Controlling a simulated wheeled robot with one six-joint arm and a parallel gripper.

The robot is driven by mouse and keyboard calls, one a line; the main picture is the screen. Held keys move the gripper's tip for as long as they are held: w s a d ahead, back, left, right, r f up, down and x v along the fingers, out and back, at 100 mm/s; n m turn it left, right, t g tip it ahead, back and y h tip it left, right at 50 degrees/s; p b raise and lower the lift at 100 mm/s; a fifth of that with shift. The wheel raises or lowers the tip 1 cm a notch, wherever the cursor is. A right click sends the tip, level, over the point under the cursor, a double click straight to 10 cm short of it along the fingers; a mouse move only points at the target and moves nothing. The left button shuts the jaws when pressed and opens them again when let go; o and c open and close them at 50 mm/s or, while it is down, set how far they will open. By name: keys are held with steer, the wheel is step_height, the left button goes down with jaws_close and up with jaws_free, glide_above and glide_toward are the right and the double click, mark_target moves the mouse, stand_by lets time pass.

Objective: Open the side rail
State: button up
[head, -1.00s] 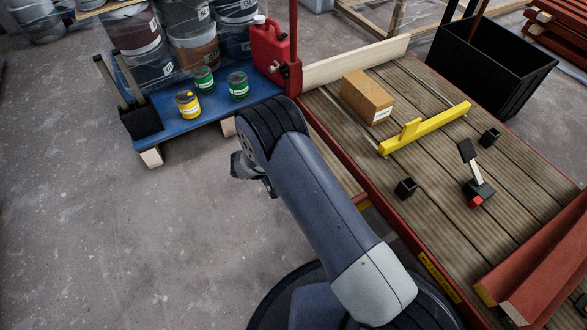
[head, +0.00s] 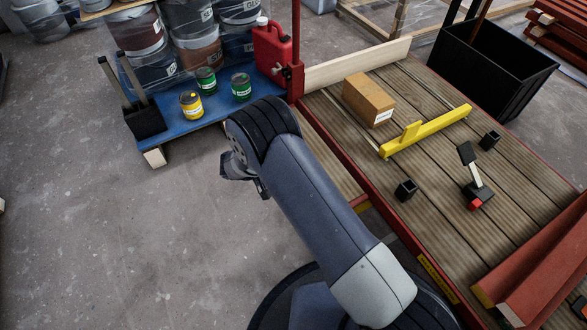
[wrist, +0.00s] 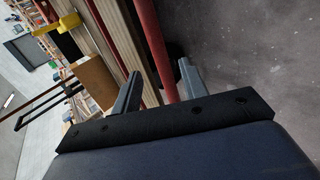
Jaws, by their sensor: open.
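The cart's long red side edge (head: 385,195) runs diagonally past my arm, with a red post (head: 296,45) at its far end. In the wrist view a red bar (wrist: 153,45) runs lengthwise, its near end showing between my fingers. I cannot tell if it is the side rail or whether it is touched. My gripper (wrist: 160,85) is open with nothing held. In the head view its dark end (head: 245,172) hangs left of the cart, partly hidden by my wrist. A yellow bar (head: 435,127) with an upright stub lies across the plank deck.
On the deck are a cardboard box (head: 368,98), black blocks (head: 405,188), a red-tipped lever (head: 474,185) and red battens (head: 540,265). A blue pallet (head: 185,124) holds cans (head: 241,87) and a red canister (head: 272,48). Floor at left is clear.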

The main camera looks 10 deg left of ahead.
steer(key=p+v, duration=0.1)
steer(key=v, duration=0.5)
steer(key=shift+s+a+r+p, duration=0.15)
steer(key=shift+a+r+p, duration=0.05)
steer(key=shift+p, duration=0.2)
steer(key=b+x, duration=0.4)
steer(key=x, duration=0.6)
steer(key=shift+w+d, duration=0.2)
steer(key=shift+d, duration=0.05)
